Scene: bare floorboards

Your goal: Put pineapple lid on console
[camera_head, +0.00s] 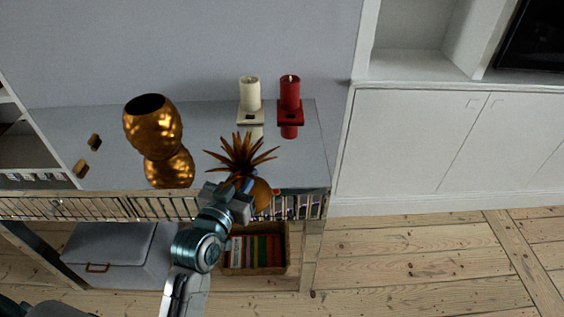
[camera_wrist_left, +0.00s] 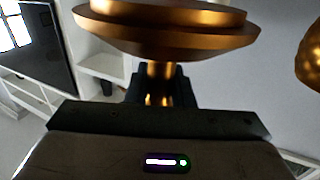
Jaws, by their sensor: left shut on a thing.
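The pineapple lid (camera_head: 241,155) is a golden-brown crown of spiky leaves, seen near the console's front edge in the head view. In the left wrist view its gold underside (camera_wrist_left: 165,35) and narrow neck fill the top middle. My left gripper (camera_head: 236,190) is shut on the lid, with dark fingers around the neck. Whether the lid touches the console is hidden. The console (camera_head: 215,125) has a grey, mirror-like top. The open gold pineapple jar (camera_head: 153,128) stands on it to the left, and its bumpy side (camera_wrist_left: 309,60) shows in the wrist view. My right gripper is out of view.
A cream candle (camera_head: 249,94) and a red candle (camera_head: 290,92) stand on holders at the console's back right. Two small wooden pieces (camera_head: 94,142) lie at the left. A book crate (camera_head: 285,250) and a grey box (camera_head: 110,250) are below. Clear top lies between jar and candles.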

